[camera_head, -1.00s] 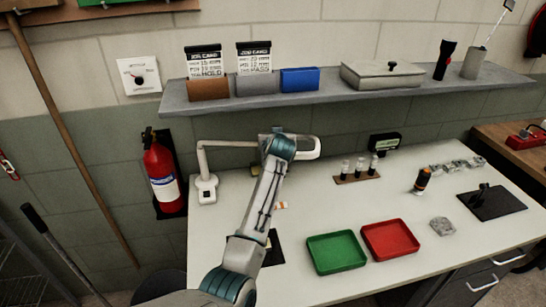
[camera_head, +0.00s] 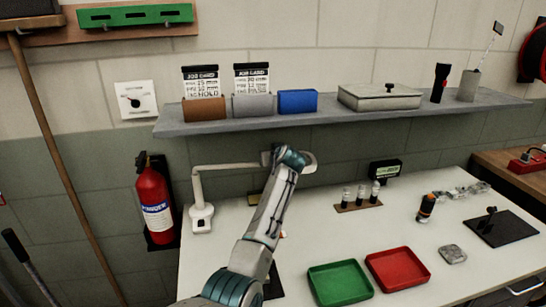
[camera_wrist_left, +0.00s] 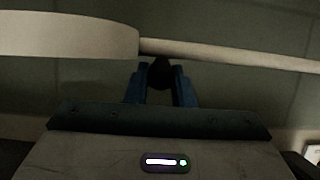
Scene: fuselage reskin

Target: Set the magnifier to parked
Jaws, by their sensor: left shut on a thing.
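The magnifier is a white jointed arm on a base (camera_head: 201,218) at the bench's back left. Its post rises and its arm (camera_head: 230,167) runs right to a pale head (camera_head: 308,162), partly hidden behind my left wrist. In the left wrist view its pale head (camera_wrist_left: 65,35) and thin arm (camera_wrist_left: 230,53) cross the top. My left gripper's blue fingers (camera_wrist_left: 160,88) are shut on a dark knob (camera_wrist_left: 160,71) just below the magnifier's arm. In the head view my left wrist covers these fingers. My right gripper is not in view.
A shelf (camera_head: 330,113) with job cards, a blue bin and a lidded box hangs above the magnifier. A green tray (camera_head: 340,284) and a red tray (camera_head: 398,268) lie at the front. A small vial rack (camera_head: 358,206) stands right of my arm. A fire extinguisher (camera_head: 154,205) hangs left.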

